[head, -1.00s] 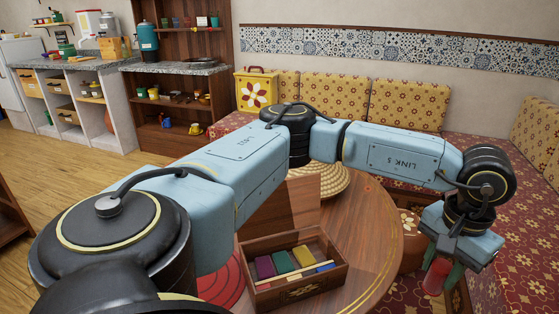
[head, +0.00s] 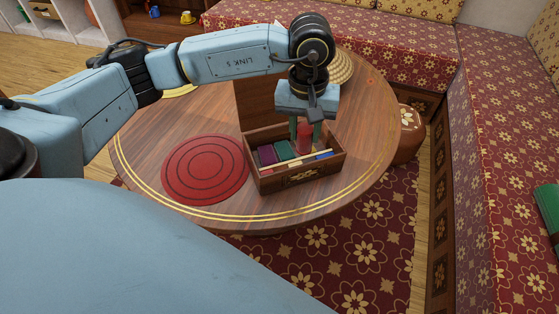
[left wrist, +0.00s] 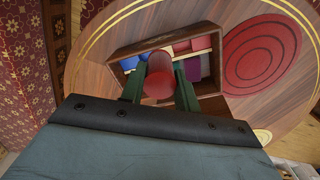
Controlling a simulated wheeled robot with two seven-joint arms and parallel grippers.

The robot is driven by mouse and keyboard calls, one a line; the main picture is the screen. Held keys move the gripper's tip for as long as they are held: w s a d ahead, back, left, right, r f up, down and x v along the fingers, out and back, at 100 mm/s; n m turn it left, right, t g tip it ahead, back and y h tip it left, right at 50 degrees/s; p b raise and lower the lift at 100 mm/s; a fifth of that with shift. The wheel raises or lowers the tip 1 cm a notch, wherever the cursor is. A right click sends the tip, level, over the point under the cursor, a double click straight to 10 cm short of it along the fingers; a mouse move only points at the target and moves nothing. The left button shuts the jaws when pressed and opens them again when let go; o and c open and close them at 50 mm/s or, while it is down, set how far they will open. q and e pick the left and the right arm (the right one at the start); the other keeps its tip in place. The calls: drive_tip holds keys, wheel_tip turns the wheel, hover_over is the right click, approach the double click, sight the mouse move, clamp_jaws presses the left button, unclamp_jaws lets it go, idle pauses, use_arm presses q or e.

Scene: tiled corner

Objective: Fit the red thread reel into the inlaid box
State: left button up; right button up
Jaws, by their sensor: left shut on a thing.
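The red thread reel (head: 304,139) is upright between the fingers of my left gripper (head: 306,130), which is shut on it. The gripper points down over the inlaid box (head: 294,177), an open wooden box on the round table. The reel's lower end overlaps the box's interior in the head view; I cannot tell whether it is above the rim or inside. In the left wrist view the reel (left wrist: 158,74) covers part of the box (left wrist: 196,32). A purple block (head: 267,155) and a green block (head: 285,150) lie in the box. My right gripper is out of view.
A red round mat (head: 205,170) lies on the table left of the box. The box's raised lid (head: 256,103) stands behind it. A woven round item (head: 343,68) is at the table's back. A patterned stool (head: 409,135) stands right of the table.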

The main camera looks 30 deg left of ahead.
use_arm(q)
drive_tip(key=s+a+f+n+p, duration=0.2)
drive_tip(key=a+n, duration=0.2)
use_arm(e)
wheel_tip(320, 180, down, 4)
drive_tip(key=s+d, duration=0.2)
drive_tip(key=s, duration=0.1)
use_arm(q)
drive_tip(key=b, duration=0.2)
approach(283, 164)
wheel_tip(283, 164, down, 2)
drive_tip(key=s+d, duration=0.1)
drive_tip(key=s, duration=0.1)
drive_tip(key=shift+n, duration=0.4)
drive_tip(key=f, duration=0.2)
drive_tip(key=f+b, duration=0.1)
drive_tip(key=f, duration=0.1)
drive_tip(key=shift+d+f, duration=0.1)
drive_tip(key=shift+d, duration=0.15)
drive_tip(key=shift+f, duration=0.1)
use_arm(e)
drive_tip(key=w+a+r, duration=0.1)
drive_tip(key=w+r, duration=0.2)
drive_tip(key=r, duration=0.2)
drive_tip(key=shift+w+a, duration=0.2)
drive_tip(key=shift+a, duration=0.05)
use_arm(q)
drive_tip(key=shift+f, duration=0.1)
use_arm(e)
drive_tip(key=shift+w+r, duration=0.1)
